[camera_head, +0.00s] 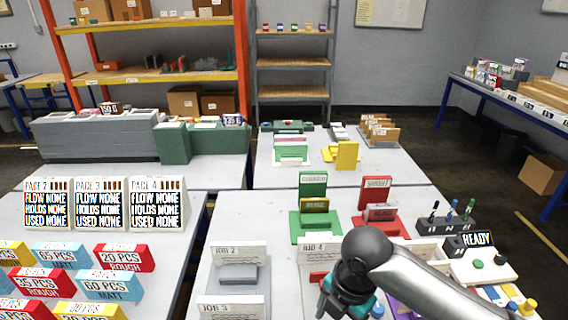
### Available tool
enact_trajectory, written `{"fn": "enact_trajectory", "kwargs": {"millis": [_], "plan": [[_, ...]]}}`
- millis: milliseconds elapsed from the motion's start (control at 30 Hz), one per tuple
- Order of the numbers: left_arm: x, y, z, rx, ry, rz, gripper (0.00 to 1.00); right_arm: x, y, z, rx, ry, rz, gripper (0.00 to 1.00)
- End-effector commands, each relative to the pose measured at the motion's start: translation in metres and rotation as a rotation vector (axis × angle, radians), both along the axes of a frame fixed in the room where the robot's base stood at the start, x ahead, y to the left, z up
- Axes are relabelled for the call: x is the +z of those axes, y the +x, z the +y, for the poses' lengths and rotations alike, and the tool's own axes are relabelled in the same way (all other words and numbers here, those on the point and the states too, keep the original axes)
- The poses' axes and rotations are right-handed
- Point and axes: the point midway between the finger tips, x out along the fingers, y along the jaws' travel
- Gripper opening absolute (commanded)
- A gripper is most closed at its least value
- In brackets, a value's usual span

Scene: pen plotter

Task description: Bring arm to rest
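My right arm (425,282) comes in from the lower right, grey with a dark rounded joint. Its dark gripper (335,305) points down at the bottom edge of the picture, over the front part of the middle table, beside the JOB 4 card (318,250). The fingertips are partly cut off and dark, so I cannot tell whether they are open or shut, or whether they hold anything. My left gripper is not in view.
Green (300,228) and red (360,224) card stands are just behind the arm. A pen rack (462,224) and READY sign (478,239) stand right. The JOB 2 card (238,254) stands left. Colored labelled blocks (110,286) fill the left table. Bare tabletop (255,210) lies behind JOB 2.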

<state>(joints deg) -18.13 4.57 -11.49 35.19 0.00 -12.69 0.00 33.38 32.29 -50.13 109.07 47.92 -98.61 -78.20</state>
Motion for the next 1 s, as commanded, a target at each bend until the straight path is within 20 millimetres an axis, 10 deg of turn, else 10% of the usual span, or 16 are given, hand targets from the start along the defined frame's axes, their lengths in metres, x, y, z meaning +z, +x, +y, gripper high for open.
{"fn": "enact_trajectory", "kwargs": {"millis": [200,467,1000], "plan": [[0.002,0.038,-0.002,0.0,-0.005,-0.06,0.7,-0.012,-0.028,0.032,-0.278,0.127,-0.007,0.71],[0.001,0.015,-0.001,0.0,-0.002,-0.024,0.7,-0.018,-0.058,0.044,-0.824,0.29,0.009,0.71],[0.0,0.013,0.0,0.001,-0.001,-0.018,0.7,-0.031,-0.13,-0.042,-1.934,0.351,-0.009,0.71]]}}
